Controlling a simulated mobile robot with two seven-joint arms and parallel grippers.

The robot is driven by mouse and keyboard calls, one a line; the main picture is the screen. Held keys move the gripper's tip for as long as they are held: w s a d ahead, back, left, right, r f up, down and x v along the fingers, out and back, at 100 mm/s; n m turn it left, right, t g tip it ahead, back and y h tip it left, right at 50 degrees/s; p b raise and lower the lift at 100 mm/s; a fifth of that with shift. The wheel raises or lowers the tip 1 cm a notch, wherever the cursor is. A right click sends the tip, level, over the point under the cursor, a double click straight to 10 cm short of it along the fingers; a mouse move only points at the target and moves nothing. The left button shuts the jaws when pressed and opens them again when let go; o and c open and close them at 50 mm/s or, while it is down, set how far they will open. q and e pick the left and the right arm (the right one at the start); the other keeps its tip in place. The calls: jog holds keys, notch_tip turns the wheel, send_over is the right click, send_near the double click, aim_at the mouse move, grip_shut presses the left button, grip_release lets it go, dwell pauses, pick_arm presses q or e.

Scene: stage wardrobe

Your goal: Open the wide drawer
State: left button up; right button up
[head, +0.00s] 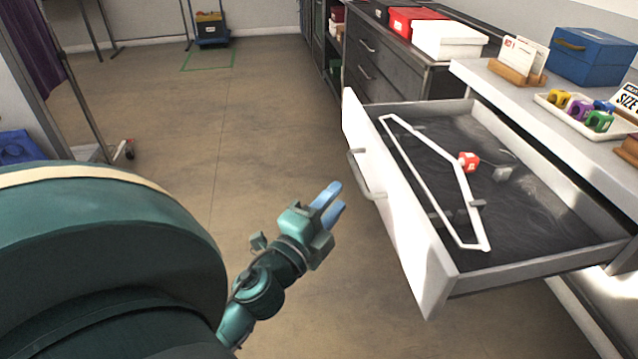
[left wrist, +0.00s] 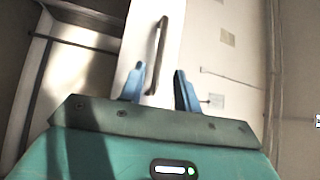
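The wide drawer (head: 395,200) stands pulled far out of the white counter in the head view. Its white front carries a bar handle (head: 362,178). Inside, on a dark lining, lie a white angular frame, a red tag block (head: 468,161) and small grey pieces. My left gripper (head: 330,203) is to the left of the drawer front, apart from the handle, with its two blue fingers parted and nothing between them. In the left wrist view the drawer's handle (left wrist: 158,55) shows beyond the parted fingers (left wrist: 160,90). My right gripper is not in view.
The white counter (head: 480,84) holds a blue box (head: 592,56), a card stand (head: 517,72) and a tray of coloured clips. A dark cabinet (head: 385,68) stands behind, with a red box and a white box (head: 449,40) on top. The floor left of the drawer is clear.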

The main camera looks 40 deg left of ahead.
pick_arm(q)
jog(key=s, duration=0.1)
jog(key=s+b, duration=0.1)
jog(key=s, duration=0.2)
jog(key=shift+s+d+f, duration=0.2)
jog(key=shift+d+f, duration=0.1)
